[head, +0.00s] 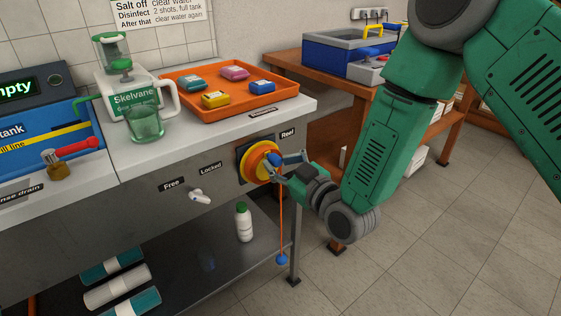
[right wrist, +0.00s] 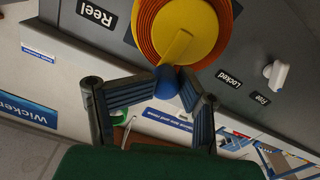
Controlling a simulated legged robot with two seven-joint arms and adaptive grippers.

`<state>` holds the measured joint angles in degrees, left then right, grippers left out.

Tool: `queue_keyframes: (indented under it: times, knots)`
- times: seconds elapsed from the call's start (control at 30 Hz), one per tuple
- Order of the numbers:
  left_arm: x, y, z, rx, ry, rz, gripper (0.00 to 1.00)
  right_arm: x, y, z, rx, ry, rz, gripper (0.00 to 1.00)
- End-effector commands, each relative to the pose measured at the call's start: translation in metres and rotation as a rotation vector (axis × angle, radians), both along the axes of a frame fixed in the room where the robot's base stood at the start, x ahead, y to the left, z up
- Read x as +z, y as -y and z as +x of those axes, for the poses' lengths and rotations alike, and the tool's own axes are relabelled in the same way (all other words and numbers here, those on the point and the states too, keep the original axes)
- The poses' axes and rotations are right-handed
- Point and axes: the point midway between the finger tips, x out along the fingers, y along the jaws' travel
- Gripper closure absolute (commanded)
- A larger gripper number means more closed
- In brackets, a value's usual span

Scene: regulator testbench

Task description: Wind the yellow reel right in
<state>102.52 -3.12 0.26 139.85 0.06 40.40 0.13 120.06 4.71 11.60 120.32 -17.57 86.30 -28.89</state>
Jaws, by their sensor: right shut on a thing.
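The yellow reel (head: 256,162) with an orange rim is mounted on the grey bench front, beside the label "Reel"; it also shows in the right wrist view (right wrist: 192,28). An orange cord hangs from it with a blue ball (head: 281,260) at its lower end. My right gripper (head: 279,163) is at the reel's face, shut on the blue crank knob (right wrist: 167,82). The knob sits at the end of a yellow crank arm. A white lever (head: 201,196) stands left of the reel, between the labels "Free" and "Locked". My left gripper is not in view.
An orange tray (head: 223,112) with several coloured blocks stands on the bench above the reel. A Skelvane machine (head: 135,97) stands left of it. A white bottle (head: 243,222) stands on the lower shelf. Floor right of the bench is open.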

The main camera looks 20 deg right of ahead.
Motion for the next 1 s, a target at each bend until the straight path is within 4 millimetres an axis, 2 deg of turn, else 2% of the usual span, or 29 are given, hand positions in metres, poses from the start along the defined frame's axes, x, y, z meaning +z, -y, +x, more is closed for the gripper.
queue_keyframes:
  times: [0.03, 1.0]
  knots:
    - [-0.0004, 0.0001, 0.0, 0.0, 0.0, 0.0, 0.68, -0.0081, -0.0078, -0.0051, 0.021, -0.025, 0.004, 0.98]
    - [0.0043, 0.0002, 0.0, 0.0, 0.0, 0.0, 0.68, -0.0084, -0.002, -0.0025, 0.018, -0.066, 0.122, 0.97]
